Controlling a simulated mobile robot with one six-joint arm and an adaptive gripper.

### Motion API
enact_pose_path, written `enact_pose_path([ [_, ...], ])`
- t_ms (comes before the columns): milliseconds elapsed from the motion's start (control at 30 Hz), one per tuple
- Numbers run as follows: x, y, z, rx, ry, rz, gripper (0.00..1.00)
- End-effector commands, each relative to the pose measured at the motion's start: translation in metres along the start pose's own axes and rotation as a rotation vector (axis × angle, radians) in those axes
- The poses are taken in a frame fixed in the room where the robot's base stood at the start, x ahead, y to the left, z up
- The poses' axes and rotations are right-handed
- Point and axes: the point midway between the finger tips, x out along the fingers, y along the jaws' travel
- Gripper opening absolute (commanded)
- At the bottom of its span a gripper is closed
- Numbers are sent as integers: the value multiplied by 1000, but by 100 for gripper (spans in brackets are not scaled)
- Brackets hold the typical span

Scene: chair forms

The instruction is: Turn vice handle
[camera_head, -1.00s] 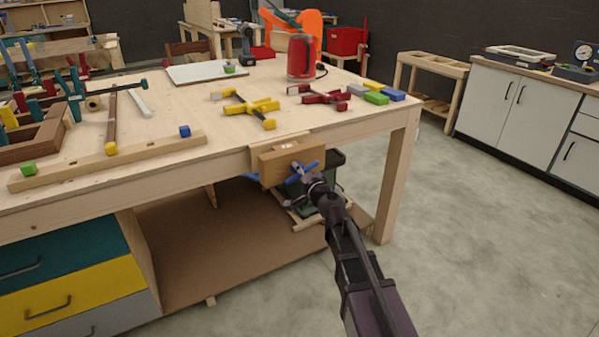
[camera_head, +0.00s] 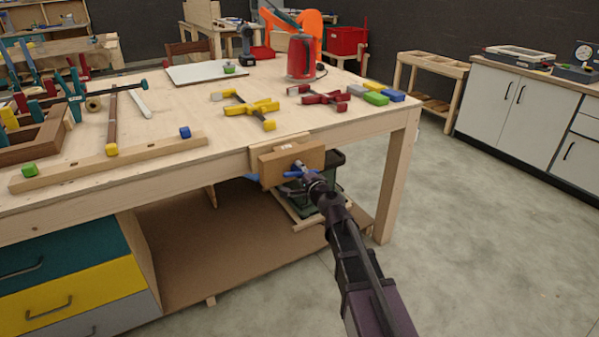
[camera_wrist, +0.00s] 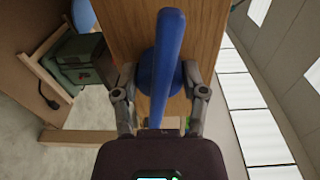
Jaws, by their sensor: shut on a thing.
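The vice is on the front edge of the workbench, near its right corner, with a wooden jaw (camera_head: 291,164). The jaw also fills the middle of the wrist view (camera_wrist: 205,30). A blue vice handle (camera_head: 293,174) crosses the front of the jaw. In the wrist view the blue handle (camera_wrist: 163,60) runs lengthwise between my fingers, in front of a round blue hub. My gripper (camera_head: 312,183) reaches the vice from the front right. My gripper's fingers (camera_wrist: 160,95) are shut on the handle, one on each side. The exact contact points are partly hidden.
Clamps in yellow (camera_head: 250,107) and red (camera_head: 320,97) lie on the workbench (camera_head: 170,110) above the vice. A dark green box (camera_head: 328,188) stands below, behind the vice. The bench leg (camera_head: 392,185) is to the right. Open floor (camera_head: 480,230) lies right of it.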

Motion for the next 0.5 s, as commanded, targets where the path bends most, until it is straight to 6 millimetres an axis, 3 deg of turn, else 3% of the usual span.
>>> enact_pose_path([
  [500,-3,-1,0,482,-14,23,8],
])
